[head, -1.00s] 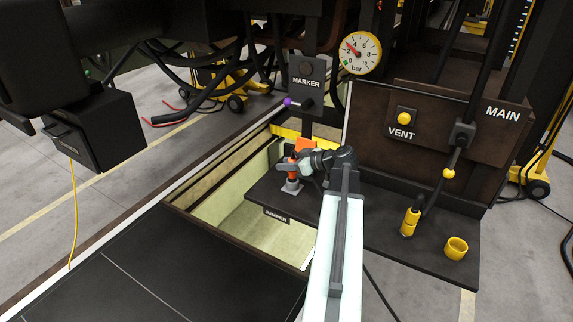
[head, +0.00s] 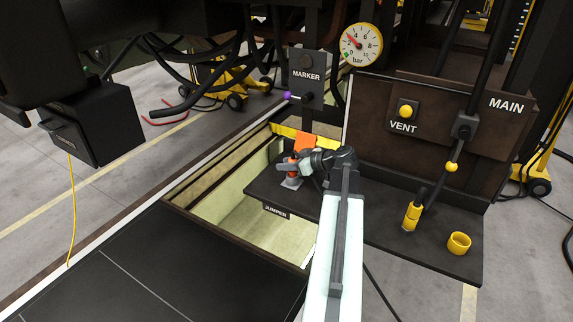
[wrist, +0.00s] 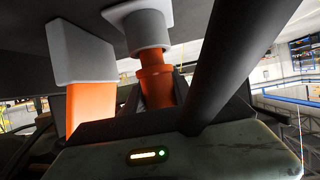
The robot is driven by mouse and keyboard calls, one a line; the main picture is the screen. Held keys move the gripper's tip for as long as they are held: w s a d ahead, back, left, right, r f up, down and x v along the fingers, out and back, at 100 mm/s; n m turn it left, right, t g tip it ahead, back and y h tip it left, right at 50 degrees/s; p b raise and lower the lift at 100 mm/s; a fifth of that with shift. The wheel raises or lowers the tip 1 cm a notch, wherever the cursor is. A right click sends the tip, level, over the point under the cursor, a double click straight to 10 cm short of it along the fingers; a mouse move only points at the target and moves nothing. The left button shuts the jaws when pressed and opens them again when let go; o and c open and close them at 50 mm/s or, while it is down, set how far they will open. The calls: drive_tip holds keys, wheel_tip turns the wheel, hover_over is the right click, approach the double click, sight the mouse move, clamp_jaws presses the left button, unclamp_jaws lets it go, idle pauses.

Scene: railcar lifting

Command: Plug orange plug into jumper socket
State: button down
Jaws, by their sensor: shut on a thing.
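The orange plug (head: 290,163) is upright in my gripper (head: 292,167), directly over the grey jumper socket (head: 291,183) on the dark shelf. In the wrist view, the orange plug (wrist: 155,85) sits between my dark fingers (wrist: 155,95), shut on it. Its end meets a grey collar (wrist: 147,27); how deep it sits inside cannot be told. A second orange piece with a grey block (wrist: 90,95) stands left of it in the wrist view. The "JUMPER" label (head: 275,211) is on the shelf's front edge.
An orange block (head: 306,143) stands just behind the gripper. The marker box (head: 306,75) and a purple-tipped lever (head: 288,96) are above. A yellow connector (head: 412,215) and yellow cup (head: 459,243) stand right. An open pit (head: 235,215) lies left of the shelf.

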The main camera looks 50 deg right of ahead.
drive_tip(key=shift+f+b, duration=0.7)
drive_tip(key=shift+f, duration=0.1)
drive_tip(key=c, duration=1)
unclamp_jaws()
drive_tip(key=shift+r, duration=0.1)
drive_tip(key=shift+o, duration=0.2)
drive_tip(key=p+v, duration=0.3)
drive_tip(key=v, duration=0.4)
drive_tip(key=shift+w, duration=0.1)
drive_tip(key=shift+s+d+r, duration=0.1)
drive_tip(key=shift+s, duration=0.4)
